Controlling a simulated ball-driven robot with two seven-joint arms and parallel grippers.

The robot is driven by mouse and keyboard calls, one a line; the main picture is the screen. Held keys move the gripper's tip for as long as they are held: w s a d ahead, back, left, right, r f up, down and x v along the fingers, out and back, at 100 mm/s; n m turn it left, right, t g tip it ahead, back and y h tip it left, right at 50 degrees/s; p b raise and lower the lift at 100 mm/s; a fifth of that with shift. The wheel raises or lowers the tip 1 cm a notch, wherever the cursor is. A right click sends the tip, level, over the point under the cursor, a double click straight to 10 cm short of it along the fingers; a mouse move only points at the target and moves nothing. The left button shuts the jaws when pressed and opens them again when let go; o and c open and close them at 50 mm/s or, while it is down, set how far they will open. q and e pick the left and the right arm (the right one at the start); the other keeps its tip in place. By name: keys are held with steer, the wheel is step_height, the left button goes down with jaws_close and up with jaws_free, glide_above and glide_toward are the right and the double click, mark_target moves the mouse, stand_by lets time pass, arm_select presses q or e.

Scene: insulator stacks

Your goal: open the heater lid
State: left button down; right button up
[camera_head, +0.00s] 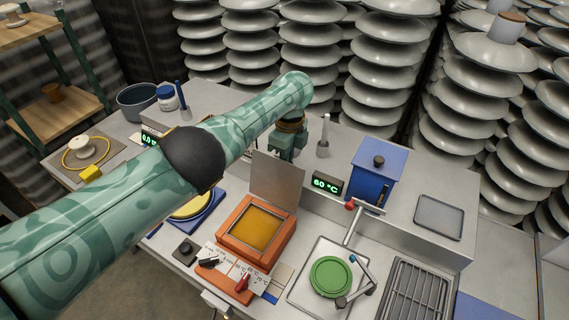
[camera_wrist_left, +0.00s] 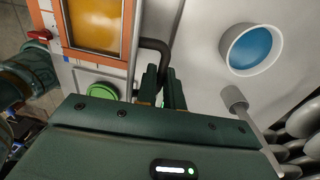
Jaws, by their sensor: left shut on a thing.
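The orange heater (camera_head: 257,245) stands on the bench in the head view, with an amber plate inside its metal frame. Its grey lid (camera_head: 277,178) stands raised at the heater's back edge, nearly upright. In the wrist view the heater (camera_wrist_left: 68,25) is at upper left and the lid (camera_wrist_left: 134,45) shows edge-on. A dark curved handle (camera_wrist_left: 158,45) sticks out from the lid. My left gripper (camera_head: 287,155) is behind the lid's upper edge; in the wrist view its fingers (camera_wrist_left: 163,85) are shut on the handle. The fingertips are partly hidden. My right gripper is not in view.
A display (camera_head: 328,184) reads 60 °C on the raised shelf. A blue box (camera_head: 376,178) with a black knob stands right of it. A green disc (camera_head: 331,277) lies on a tray at front right. Tall insulator stacks (camera_head: 393,75) line the back.

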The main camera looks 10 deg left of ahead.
arm_select(q)
steer(key=shift+w+d+r, duration=0.2)
steer(key=shift+w+d, duration=0.05)
steer(key=shift+w, duration=0.3)
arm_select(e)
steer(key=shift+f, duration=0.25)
arm_select(q)
steer(key=c, duration=1.5)
jaws_free()
steer(key=shift+w+d+f, duration=0.1)
steer(key=shift+w, duration=0.1)
steer(key=shift+w+d+f, duration=0.1)
steer(key=shift+w+f, duration=0.15)
steer(key=shift+w, duration=0.1)
steer(key=shift+s+r, duration=0.1)
steer(key=shift+s, duration=0.1)
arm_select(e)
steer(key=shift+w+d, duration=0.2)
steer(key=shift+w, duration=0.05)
